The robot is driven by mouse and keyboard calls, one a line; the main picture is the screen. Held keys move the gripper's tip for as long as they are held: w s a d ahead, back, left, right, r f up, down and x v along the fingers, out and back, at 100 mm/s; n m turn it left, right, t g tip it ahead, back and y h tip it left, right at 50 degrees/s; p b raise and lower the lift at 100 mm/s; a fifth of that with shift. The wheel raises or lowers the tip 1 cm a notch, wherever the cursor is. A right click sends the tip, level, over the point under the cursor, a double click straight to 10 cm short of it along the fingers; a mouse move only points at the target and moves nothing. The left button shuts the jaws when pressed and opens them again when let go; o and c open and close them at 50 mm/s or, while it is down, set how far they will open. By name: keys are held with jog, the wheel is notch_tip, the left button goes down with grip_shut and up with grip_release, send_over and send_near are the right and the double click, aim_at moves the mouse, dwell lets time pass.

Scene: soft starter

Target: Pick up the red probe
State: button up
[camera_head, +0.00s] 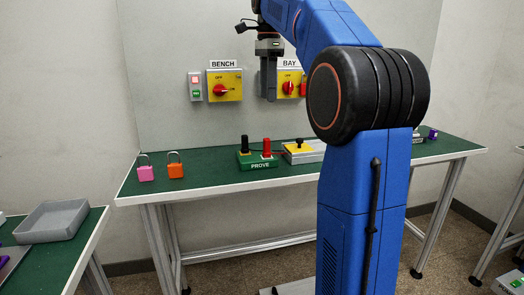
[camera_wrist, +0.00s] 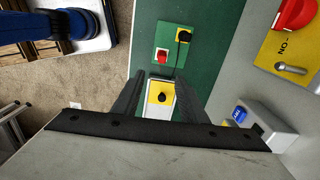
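The red probe (camera_head: 267,147) stands upright in the green block labelled PROVE (camera_head: 258,164) on the bench. A black probe (camera_head: 244,144) stands in the same block, to its left. In the wrist view the red probe (camera_wrist: 162,56) shows from above, beyond my fingertips, with the black probe (camera_wrist: 184,36) on a yellow patch beside it. My gripper (camera_head: 268,98) hangs above the bench, in front of the back wall and higher than the probes. In the wrist view its two fingers (camera_wrist: 159,77) are apart with nothing held between them.
A grey unit with a yellow top and black knob (camera_head: 299,147) stands right of the block. Pink (camera_head: 145,173) and orange (camera_head: 176,170) padlocks stand at the left. BENCH (camera_head: 224,87) and BAY (camera_head: 289,84) switches are on the wall. A grey tray (camera_head: 52,222) lies on another table.

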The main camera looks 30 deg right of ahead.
send_near(267, 141)
jog(key=f, duration=0.7)
jog(key=w+f, duration=0.1)
jog(key=f, duration=0.2)
jog(key=shift+d+f, duration=0.15)
jog(key=shift+d, duration=0.15)
jog(key=shift+c, duration=0.3)
grip_shut()
